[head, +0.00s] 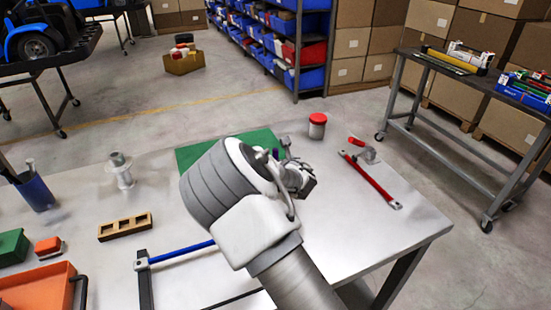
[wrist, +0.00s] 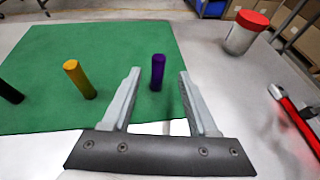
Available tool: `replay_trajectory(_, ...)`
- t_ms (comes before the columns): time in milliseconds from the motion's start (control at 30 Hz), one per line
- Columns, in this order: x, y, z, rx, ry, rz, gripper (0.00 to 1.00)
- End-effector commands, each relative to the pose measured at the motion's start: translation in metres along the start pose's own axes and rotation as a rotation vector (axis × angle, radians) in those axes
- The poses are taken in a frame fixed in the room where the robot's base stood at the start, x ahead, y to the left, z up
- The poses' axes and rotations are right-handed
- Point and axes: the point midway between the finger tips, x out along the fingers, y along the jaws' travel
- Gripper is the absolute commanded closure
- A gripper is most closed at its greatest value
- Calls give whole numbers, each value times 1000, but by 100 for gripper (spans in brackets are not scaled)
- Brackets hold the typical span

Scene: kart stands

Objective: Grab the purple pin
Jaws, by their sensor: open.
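A purple pin (wrist: 158,72) stands upright on a green mat (wrist: 50,62) in the wrist view. My gripper (wrist: 158,80) is open, and the pin shows between its two fingers, apart from both. I cannot tell whether the pin is fully within the finger depth or a little beyond. In the head view my arm and gripper (head: 296,178) hang over the right part of the green mat (head: 200,152) and hide much of it. A small bit of purple (head: 275,153) shows beside the gripper there.
A yellow pin (wrist: 80,80) and a black pin (wrist: 9,92) stand left of the purple one. A wooden block with holes (head: 125,226) and a blue-handled tool (head: 180,252) are on the left.

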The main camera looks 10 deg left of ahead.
Motion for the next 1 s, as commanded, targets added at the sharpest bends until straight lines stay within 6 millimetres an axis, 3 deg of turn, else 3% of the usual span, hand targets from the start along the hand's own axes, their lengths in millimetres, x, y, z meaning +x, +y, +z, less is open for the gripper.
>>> replay_trajectory(167, 10, 0, -1, 0, 1, 0, 40)
replay_trajectory(500, 49, 2, -3, 0, 0, 0, 40)
replay_trajectory(833, 54, 3, -3, 1, 0, 0, 40)
replay_trajectory(867, 54, 3, -3, 0, 0, 0, 42)
replay_trajectory(1000, 54, 3, -3, 0, 0, 0, 68)
